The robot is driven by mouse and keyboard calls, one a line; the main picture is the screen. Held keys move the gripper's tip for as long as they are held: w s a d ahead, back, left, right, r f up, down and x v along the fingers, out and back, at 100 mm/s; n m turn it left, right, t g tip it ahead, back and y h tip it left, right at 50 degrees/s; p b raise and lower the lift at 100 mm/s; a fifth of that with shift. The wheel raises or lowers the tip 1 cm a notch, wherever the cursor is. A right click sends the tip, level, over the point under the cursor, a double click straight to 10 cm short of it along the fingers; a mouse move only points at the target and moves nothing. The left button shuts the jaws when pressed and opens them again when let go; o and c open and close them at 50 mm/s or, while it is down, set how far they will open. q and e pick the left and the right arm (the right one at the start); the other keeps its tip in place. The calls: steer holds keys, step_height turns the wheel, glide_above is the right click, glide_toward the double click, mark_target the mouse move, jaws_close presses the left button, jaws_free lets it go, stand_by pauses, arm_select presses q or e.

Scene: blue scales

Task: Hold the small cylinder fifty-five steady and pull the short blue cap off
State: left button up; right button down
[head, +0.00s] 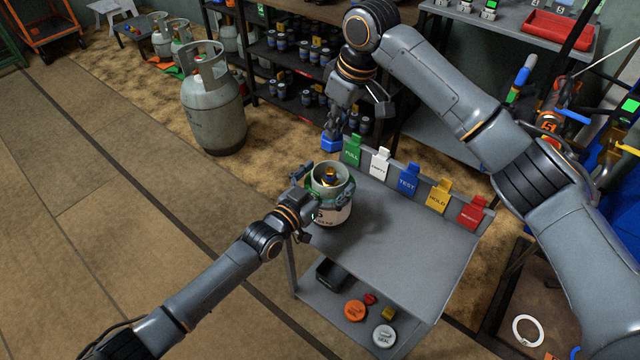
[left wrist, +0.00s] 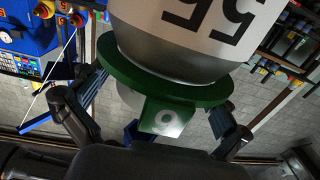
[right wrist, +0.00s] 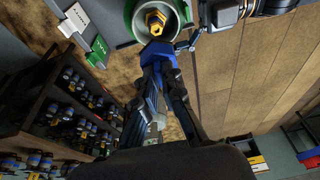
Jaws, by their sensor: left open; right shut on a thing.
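The small cylinder (head: 334,214), grey-white with a green collar, stands upright on the grey cart's top. In the left wrist view the number 55 shows upside down on its white band (left wrist: 195,22). My left gripper (head: 306,186) is at the cylinder's left side, open, its fingers on either side of the green collar's tab (left wrist: 165,117). My right gripper (head: 333,128) is shut on the short blue cap (head: 331,144), held above and behind the cylinder. In the right wrist view the cap (right wrist: 160,54) is off the brass valve (right wrist: 155,20), which is bare.
The grey cart (head: 420,240) has coloured tags along its back edge, including a green one (head: 352,150) near my right gripper. Its lower shelf holds an orange cap (head: 355,310). A large grey cylinder (head: 212,110) stands on the floor. The cart's top right of the cylinder is clear.

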arm_select(q)
steer(key=v, duration=1.1)
steer(key=shift+s+a, duration=0.2)
steer(key=shift+s, duration=0.05)
